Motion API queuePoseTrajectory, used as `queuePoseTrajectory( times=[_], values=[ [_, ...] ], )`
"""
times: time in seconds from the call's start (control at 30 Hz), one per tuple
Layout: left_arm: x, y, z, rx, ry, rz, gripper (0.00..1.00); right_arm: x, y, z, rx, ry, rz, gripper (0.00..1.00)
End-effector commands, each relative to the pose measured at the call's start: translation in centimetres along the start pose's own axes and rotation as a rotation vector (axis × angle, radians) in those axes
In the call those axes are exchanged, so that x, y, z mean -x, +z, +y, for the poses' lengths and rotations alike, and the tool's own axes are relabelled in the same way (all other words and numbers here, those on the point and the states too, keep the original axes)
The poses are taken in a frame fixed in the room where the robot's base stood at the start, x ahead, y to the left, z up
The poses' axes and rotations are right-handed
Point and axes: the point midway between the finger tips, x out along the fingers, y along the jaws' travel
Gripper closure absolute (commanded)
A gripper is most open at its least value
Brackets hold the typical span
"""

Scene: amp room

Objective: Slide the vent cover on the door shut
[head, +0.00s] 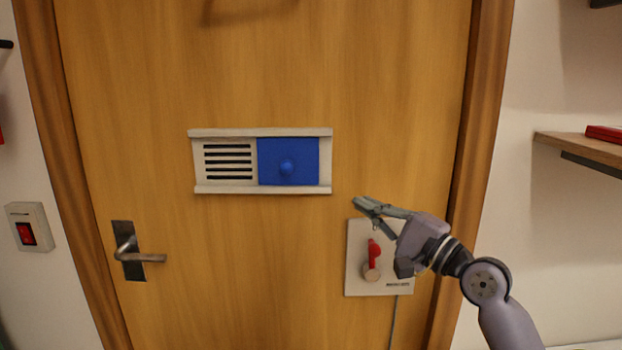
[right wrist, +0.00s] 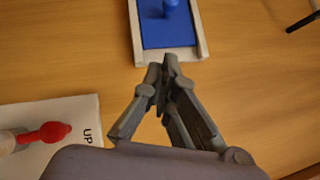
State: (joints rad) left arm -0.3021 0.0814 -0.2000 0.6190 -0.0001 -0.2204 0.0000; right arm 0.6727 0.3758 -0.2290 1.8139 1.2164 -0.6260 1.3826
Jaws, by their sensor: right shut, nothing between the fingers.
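The vent (head: 262,188) is a pale frame with rails on the wooden door. Its blue sliding cover (head: 300,150) with a round knob (head: 287,168) sits in the right part of the frame. The dark slots (head: 228,162) on the left are uncovered. My right gripper (head: 360,203) is shut and empty, to the right of and below the frame, apart from the knob. In the right wrist view the blue cover (right wrist: 168,28) and its knob (right wrist: 165,8) lie beyond the fingertips (right wrist: 163,68). My left gripper is not in view.
A pale panel (head: 357,283) with a red lever (head: 373,254) is on the door below my right gripper. A door handle (head: 140,257) is at the lower left. A red switch (head: 26,234) is on the left wall, and a shelf (head: 580,150) on the right wall.

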Motion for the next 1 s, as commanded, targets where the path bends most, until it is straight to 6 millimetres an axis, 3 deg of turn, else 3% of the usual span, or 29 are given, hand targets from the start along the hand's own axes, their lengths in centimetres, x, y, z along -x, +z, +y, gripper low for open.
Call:
queuePoseTrajectory(
  times=[0.27, 0.7, 1.0],
  values=[
    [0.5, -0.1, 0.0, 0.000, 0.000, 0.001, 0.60, -1.4, 0.0, -0.1, -0.001, -0.001, 0.000, 1.00],
    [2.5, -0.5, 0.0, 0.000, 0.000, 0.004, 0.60, -10.3, 0.1, -0.2, 0.001, 0.001, 0.000, 1.00],
    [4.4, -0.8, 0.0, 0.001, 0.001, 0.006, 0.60, -12.7, 2.5, -0.1, 0.002, 0.002, 0.002, 1.00]
  ],
)
